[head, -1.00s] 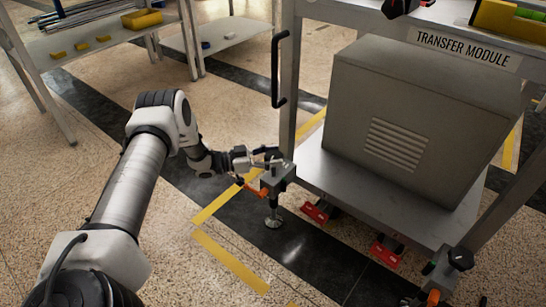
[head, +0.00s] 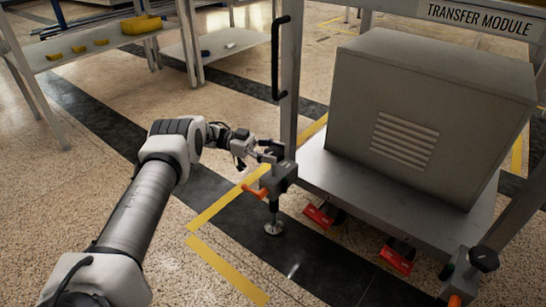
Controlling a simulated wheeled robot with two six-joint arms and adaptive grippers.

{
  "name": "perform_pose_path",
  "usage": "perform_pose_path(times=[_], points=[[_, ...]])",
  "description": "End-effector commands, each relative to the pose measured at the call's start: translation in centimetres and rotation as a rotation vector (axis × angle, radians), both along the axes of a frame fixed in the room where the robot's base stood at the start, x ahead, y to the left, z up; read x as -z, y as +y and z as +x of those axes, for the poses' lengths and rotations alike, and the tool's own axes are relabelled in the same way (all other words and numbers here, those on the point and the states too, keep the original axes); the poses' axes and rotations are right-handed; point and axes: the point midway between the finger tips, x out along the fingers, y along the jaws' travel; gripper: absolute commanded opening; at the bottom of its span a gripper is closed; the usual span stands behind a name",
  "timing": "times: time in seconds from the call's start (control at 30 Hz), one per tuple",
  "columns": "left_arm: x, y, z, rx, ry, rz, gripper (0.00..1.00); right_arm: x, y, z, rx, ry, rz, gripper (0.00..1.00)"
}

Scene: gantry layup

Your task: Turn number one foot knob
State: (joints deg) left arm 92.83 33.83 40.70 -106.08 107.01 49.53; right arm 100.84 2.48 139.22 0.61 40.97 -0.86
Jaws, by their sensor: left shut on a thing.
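The transfer module's near-left corner foot (head: 279,181) is a grey block with an orange lever (head: 255,191) and a round metal pad (head: 274,228) at floor level. A small dark knob (head: 273,147) sits on top of the block, partly hidden by my fingers. My left gripper (head: 267,153) reaches in from the left at the top of this foot and is shut on the knob. A second foot (head: 460,274) with a black knob (head: 484,258) stands at the lower right, partly cut off by the frame. My right gripper is out of view.
The transfer module's shelf (head: 388,205) carries a grey vented box (head: 425,110). A black handle (head: 279,58) is on its left post. Two red castor parts (head: 320,216) (head: 397,256) sit under the shelf. A table with yellow pieces (head: 73,52) stands at the back left. Open floor lies between.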

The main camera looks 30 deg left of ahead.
Motion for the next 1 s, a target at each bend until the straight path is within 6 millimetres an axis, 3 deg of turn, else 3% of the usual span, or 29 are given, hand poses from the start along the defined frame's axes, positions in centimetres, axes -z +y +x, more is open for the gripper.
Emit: perform_pose_path(times=[0.33, 0.37, 0.4, 0.43, 0.77, 0.87, 1.0], points=[[0.0, -0.1, 0.0, 0.005, 0.001, -0.002, 0.21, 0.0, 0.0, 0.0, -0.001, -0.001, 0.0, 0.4], [0.0, -0.1, 0.0, 0.005, 0.001, -0.002, 0.62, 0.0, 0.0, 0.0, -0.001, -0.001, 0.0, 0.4], [0.0, -0.1, 0.0, 0.004, 0.001, -0.002, 0.77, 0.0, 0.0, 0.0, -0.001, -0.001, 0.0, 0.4], [0.0, -0.1, 0.0, 0.004, 0.001, -0.002, 0.81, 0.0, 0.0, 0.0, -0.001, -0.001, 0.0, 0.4], [-0.2, 0.0, 0.0, 0.002, 0.0, -0.002, 0.81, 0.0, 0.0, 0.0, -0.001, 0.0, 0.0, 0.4], [-1.4, 0.0, 0.1, 0.0, -0.004, -0.002, 0.81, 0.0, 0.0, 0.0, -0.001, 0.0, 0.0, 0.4], [-4.5, 0.0, 0.1, 0.002, -0.005, -0.003, 0.81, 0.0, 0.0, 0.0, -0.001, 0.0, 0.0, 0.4]])
